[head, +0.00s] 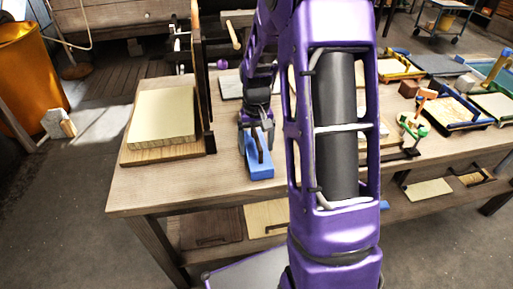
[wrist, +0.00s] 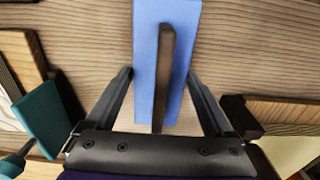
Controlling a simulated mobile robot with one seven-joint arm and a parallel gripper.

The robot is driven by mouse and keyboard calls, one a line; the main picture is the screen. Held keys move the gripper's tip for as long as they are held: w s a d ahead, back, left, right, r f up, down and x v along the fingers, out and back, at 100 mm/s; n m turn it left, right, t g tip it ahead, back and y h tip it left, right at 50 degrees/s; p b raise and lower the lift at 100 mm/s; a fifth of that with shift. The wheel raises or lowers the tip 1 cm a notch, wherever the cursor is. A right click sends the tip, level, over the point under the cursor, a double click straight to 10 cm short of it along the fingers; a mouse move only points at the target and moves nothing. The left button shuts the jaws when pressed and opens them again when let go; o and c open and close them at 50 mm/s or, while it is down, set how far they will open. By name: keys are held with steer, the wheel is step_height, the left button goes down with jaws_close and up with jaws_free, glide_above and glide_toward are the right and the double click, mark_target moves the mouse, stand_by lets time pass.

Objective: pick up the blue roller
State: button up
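A long blue block (wrist: 147,60) with a dark brown bar (wrist: 167,70) along its top lies on the wooden table. It is the blue thing nearest my gripper; its shape looks flat, and I cannot confirm that it is a roller. In the head view the blue block (head: 260,170) lies near the table's front edge, its far end hidden by my gripper (head: 257,128). In the wrist view my gripper (wrist: 159,74) is open above it. The fingertips are on either side of the brown bar, close to the block's long edges, with no grip visible.
A pale slab (head: 162,118) on a wooden board and dark upright frame (head: 202,85) stand left of my gripper. A teal piece (wrist: 47,118) shows left in the wrist view. Trays and tools, including an orange-and-green tool (head: 420,115), crowd the right. Bare tabletop (head: 170,185) lies in front left.

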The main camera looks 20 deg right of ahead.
steer(key=c, duration=0.7)
steer(key=shift+c, duration=0.5)
steer(key=shift+r, duration=0.2)
